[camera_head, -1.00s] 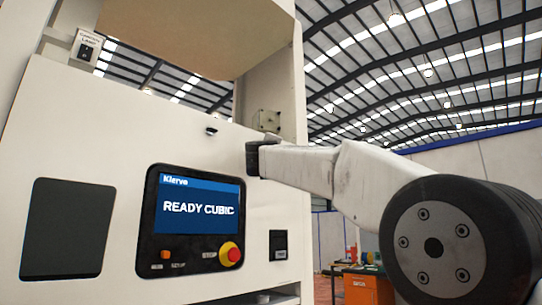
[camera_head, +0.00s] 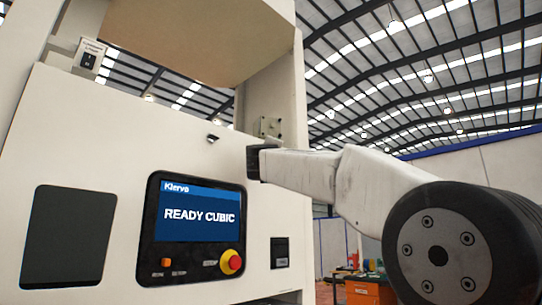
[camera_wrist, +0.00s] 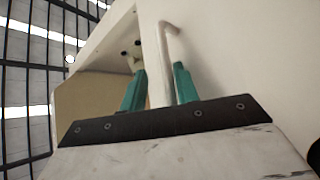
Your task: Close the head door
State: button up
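The dispenser (camera_head: 120,140) is a tall cream machine filling the left and middle of the head view. A broad beige panel (camera_head: 195,40) spans its top, above an opening through which the hall roof shows. I cannot tell for sure which panel is the head door. In the wrist view, a pale bent rod (camera_wrist: 160,65), like a handle, stands in front of a white panel (camera_wrist: 225,60). My gripper (camera_wrist: 158,85) has its two green fingers apart, one on each side of the rod, with narrow gaps showing. In the head view the fingers are hidden behind the machine front.
The machine front carries a screen (camera_head: 196,212) reading "READY CUBIC", a red stop button (camera_head: 231,262) and a dark window (camera_head: 66,236). A small switch box (camera_head: 88,55) sits at upper left. Workbenches with an orange cabinet (camera_head: 365,292) stand at the lower right, behind my arm.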

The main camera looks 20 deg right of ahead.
jog(key=shift+f, duration=0.1)
jog(key=v, duration=0.7)
jog(key=shift+s, duration=0.35)
jog(key=shift+a+f, duration=0.1)
jog(key=shift+a, duration=0.05)
